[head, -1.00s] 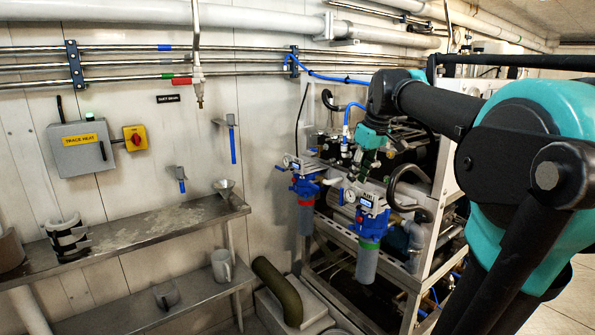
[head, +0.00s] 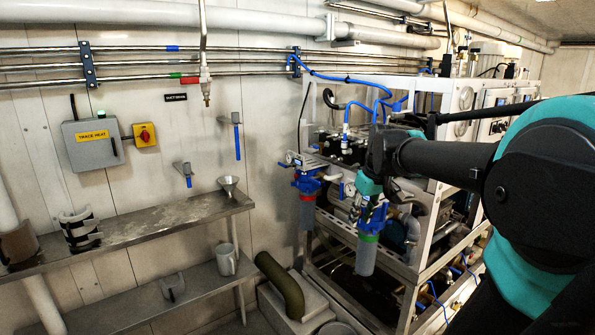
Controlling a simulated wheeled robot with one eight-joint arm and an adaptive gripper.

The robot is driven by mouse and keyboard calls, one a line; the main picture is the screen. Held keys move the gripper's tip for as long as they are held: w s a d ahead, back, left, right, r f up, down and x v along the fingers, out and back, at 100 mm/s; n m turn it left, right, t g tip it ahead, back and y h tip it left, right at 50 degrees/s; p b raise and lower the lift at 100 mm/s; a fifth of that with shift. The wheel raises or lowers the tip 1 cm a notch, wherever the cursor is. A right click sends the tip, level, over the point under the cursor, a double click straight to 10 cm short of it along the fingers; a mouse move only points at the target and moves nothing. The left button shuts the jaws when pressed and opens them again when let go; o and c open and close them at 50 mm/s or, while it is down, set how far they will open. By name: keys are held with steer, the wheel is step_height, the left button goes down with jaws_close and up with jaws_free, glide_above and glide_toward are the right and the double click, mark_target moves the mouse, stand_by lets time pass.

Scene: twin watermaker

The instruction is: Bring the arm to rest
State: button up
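My arm, black with teal covers, reaches in from the right edge of the head view. Its forearm runs level to the left, and the wrist bends down at the end. My gripper (head: 374,215) hangs below the teal wrist, in front of the filter rack in the picture. The fingers are small and dark against the blue filter head behind them, so I cannot tell whether they are open or shut, or hold anything. I cannot tell whether the gripper touches the filter.
The machine rack (head: 425,272) with a blue-topped filter (head: 367,255) and another filter (head: 306,208) stands behind my arm. A steel shelf (head: 150,226) with a funnel (head: 229,186) is at left. A mug (head: 226,260) stands on the lower shelf. A grey box (head: 93,146) is on the wall.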

steer(key=s+f+m, duration=0.2)
steer(key=s+f, duration=0.5)
steer(key=f, duration=0.3)
steer(key=s+d+f+m+t+h, duration=0.1)
steer(key=s+f+m, duration=0.1)
steer(key=s+f, duration=0.6)
step_height(320, 180, down, 3)
steer(key=shift+s+f+m, duration=0.15)
steer(key=shift+s+m, duration=0.1)
steer(key=shift+m, duration=0.15)
